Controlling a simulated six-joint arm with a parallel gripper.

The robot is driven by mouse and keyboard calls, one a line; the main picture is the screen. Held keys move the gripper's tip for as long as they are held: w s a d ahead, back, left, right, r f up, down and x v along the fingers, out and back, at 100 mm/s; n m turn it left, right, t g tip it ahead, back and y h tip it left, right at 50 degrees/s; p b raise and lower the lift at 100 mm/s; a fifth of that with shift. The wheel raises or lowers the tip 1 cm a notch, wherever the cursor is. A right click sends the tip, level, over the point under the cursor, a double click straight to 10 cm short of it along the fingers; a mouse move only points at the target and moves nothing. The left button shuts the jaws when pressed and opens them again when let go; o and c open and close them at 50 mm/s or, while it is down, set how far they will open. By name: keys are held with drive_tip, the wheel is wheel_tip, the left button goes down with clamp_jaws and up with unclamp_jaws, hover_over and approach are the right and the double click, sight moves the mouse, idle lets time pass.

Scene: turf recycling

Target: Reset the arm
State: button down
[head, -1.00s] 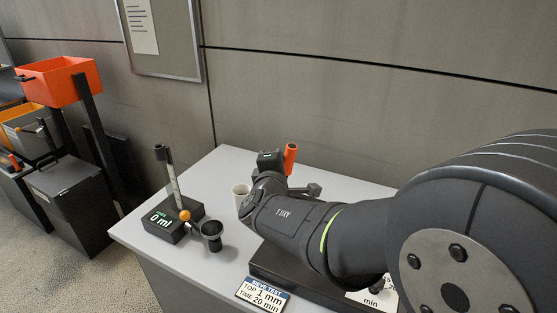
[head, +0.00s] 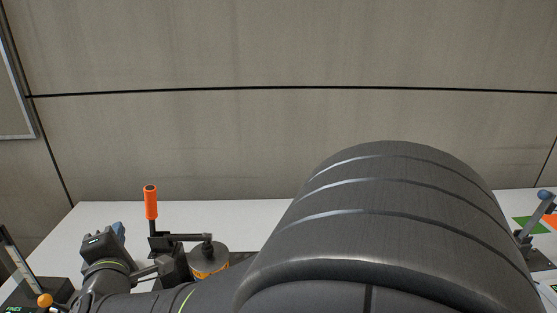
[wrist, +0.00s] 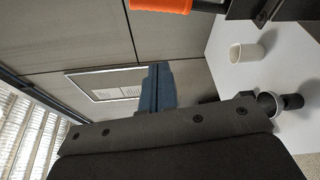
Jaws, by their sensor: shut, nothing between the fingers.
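My arm fills the lower middle of the head view, with its wrist at the lower left. My gripper (head: 118,229) shows there as a small blue tip past the wrist, above the table and left of an orange upright handle. In the wrist view, my gripper (wrist: 156,88) shows its blue fingers together, with nothing seen between them. They point toward the wall and a framed notice board, clear of any object. Much of the table is hidden behind my arm.
The orange handle (head: 151,203) stands on a black clamp beside a yellow-banded cylinder (head: 209,262). A stand with an orange ball (head: 44,300) is at the left. A blue-knobbed lever (head: 543,195) is at the right. The wrist view shows a white cup (wrist: 246,53) and black funnel (wrist: 269,104).

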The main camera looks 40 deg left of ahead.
drive_tip(key=w+a, duration=0.6)
drive_tip(key=w, duration=0.1)
drive_tip(key=shift+a, duration=0.15)
idle(0.6)
